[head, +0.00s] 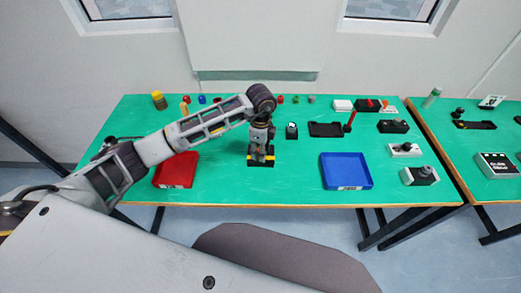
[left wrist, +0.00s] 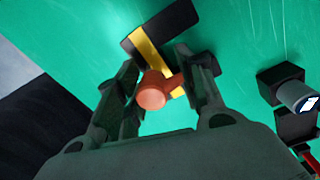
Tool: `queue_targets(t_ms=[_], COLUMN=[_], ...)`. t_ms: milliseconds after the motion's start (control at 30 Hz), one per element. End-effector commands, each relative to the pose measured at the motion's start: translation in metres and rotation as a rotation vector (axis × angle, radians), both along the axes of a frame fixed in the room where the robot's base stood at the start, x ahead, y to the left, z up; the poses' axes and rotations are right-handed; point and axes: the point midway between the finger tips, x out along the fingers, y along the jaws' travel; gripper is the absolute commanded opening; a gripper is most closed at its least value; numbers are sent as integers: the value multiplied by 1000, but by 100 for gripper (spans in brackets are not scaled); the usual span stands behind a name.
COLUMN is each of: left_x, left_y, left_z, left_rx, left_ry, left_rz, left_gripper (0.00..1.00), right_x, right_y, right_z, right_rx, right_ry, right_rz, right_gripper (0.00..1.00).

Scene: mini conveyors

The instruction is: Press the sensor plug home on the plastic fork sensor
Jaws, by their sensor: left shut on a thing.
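My left gripper (head: 261,154) points down over a black base with a yellow band (head: 260,164) near the table's middle, which looks like the fork sensor. In the left wrist view, my left gripper (left wrist: 166,78) is shut on an orange, round-ended piece (left wrist: 151,92), seemingly the sensor plug. The black body with its yellow stripe (left wrist: 146,45) lies beyond and below the fingers. The fingers and the orange piece hide part of it, so I cannot tell how far the plug is seated. My right gripper is in neither view.
A red tray (head: 176,184) stands left of the gripper and a blue tray (head: 346,184) right. A small black device (head: 291,134) stands close on the right. The front middle of the green table is clear.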

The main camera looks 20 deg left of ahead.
Motion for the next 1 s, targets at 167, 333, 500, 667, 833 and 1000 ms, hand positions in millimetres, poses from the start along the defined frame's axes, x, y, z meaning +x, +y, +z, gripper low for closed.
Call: queue_targets(t_ms=[167, 333, 500, 667, 833, 1000], left_x=[0, 0, 0, 0, 0, 0], left_y=[0, 0, 0, 0, 0, 0], left_z=[-1, -3, -6, -8, -11, -13], left_rx=[0, 0, 0, 0, 0, 0], left_ry=[0, 0, 0, 0, 0, 0], left_rz=[0, 0, 0, 0, 0, 0], left_gripper=[22, 22, 22, 22, 22, 22], right_x=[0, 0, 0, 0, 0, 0], right_y=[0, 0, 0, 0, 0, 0], right_z=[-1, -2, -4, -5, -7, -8], right_rx=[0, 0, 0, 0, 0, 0], right_ry=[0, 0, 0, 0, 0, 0], right_rz=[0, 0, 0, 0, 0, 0], right_gripper=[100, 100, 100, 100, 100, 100])
